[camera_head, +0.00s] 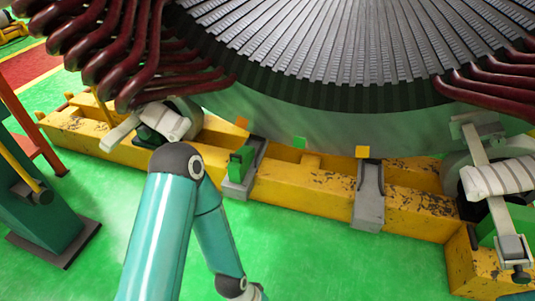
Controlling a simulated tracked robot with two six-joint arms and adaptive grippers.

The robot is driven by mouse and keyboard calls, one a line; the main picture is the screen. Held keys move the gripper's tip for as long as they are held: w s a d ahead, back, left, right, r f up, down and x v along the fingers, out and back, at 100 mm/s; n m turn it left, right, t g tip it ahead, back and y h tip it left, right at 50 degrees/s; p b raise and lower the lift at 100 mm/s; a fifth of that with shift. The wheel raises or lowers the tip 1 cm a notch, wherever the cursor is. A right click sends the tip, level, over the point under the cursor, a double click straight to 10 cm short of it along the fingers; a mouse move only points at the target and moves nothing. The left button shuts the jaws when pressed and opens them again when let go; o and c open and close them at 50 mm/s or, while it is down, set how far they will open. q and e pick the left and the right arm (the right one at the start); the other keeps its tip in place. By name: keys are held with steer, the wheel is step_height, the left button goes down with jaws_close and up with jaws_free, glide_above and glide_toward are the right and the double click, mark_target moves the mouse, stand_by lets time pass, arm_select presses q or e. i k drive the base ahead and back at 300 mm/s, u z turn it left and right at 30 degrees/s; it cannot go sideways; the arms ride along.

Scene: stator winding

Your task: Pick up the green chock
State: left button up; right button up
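The green chock (241,161) is a small upright block. It sits in a grey metal holder (236,188) on the front side of the yellow beam, a little left of the middle of the view. No gripper is in view. One of my teal arms rises from the bottom edge and bends back down, left of and in front of the holder. Its wrist end runs out at the bottom edge, so its gripper is hidden.
The large stator (330,115), with red-brown winding ends, fills the top. The yellow beam (310,190) runs beneath it. A second grey holder (369,208) has no green block in it. White-wrapped rollers stand at both sides. Green floor (340,265) lies open in front.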

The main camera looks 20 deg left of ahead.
mark_target(240, 162)
steer(key=u, duration=0.1)
steer(key=i, duration=0.85)
steer(key=u, duration=0.8)
